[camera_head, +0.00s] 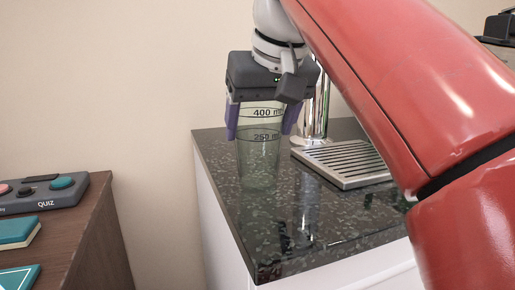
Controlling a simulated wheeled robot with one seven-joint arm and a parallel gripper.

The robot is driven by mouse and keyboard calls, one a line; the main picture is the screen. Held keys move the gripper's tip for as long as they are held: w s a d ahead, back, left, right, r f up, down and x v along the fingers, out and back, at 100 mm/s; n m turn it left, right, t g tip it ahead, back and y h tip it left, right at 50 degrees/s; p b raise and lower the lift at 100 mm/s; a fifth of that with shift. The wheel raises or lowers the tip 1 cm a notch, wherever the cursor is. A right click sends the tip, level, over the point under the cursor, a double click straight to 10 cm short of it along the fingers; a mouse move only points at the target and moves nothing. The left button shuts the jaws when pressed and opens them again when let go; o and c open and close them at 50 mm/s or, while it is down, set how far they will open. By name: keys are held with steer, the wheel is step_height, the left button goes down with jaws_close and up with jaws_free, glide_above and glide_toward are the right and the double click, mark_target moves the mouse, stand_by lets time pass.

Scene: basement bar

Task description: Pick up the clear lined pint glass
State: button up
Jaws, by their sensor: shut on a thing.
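The clear lined pint glass (258,158) is upright at the left end of the dark speckled counter (315,232). It is see-through with a greenish tint and has dark lines marked 400 ml and 250 ml. My gripper (262,125) points down over it, with one purple finger on each side of its upper part, shut on it. The gripper body hides the rim. I cannot tell whether the base touches the counter or hangs just above it.
A metal drip tray (345,163) with a chrome column (316,112) stands right of the glass. My red arm covers the right side. A lower brown table (95,225) at left holds a quiz box (45,195) and teal items. The counter's front is clear.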

steer(key=c, duration=0.3)
